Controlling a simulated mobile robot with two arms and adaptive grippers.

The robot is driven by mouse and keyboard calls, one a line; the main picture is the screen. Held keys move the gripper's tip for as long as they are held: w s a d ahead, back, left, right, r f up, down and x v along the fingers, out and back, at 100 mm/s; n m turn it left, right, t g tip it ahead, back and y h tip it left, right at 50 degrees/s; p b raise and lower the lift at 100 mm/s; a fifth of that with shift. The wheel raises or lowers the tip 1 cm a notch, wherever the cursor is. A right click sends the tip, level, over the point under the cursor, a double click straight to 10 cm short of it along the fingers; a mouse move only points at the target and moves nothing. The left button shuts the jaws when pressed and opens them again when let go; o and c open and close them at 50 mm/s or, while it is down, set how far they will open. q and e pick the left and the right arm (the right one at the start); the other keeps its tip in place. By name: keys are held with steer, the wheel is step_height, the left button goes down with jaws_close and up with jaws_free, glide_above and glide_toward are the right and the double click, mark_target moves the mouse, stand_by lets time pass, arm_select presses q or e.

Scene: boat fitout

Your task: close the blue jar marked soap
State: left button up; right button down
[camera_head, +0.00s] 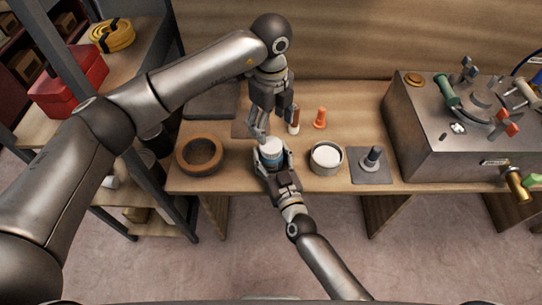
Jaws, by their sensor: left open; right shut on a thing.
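The blue jar (272,157) stands upright near the bench's front edge, with a white top (271,145). I cannot tell whether the white is a seated lid or a loose one, and no marking is readable. My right gripper (272,162) reaches in from the front and is shut around the jar's body, hiding much of it. My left gripper (259,132) points down just behind and above the jar's top, open, with nothing visible between its fingers.
On the wooden bench, a brown ring-shaped bowl (200,156) stands left and a round tin with white inside (326,158) right. A small white-and-brown bottle (294,121) and an orange cone-like piece (320,118) stand behind. A grey metal box (440,140) fills the right end.

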mark_target(271, 145)
arm_select(q)
steer(key=shift+f, duration=4)
